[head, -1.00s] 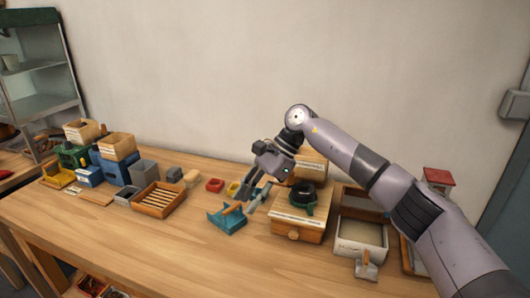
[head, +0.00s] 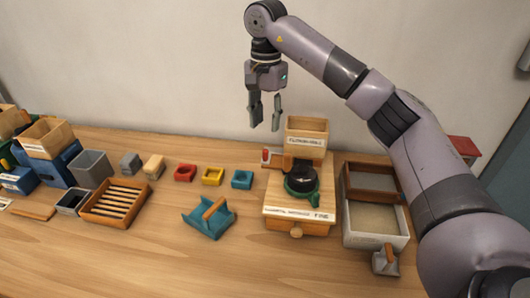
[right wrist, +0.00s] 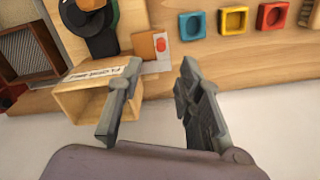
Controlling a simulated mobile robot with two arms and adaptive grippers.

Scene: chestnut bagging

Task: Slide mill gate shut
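The mill (head: 298,206) is a wooden box with a drawer knob at the front, a black and green round part on top and an open wooden hopper (head: 306,134) at the back. A small gate piece with a red spot (head: 268,157) sticks out at the hopper's left foot. It also shows in the right wrist view, orange-brown with a red spot (right wrist: 161,45). My right gripper (head: 265,124) hangs fingers down, left of the hopper and above the gate piece. Its fingers are apart and empty in the right wrist view (right wrist: 153,78). My left gripper is out of view.
A teal tray (head: 207,220) with a wooden-handled tool lies left of the mill. Red, yellow and blue small blocks (head: 213,176) stand behind it. A sieve box (head: 372,182) and grey bin (head: 376,238) stand right. The front table is clear.

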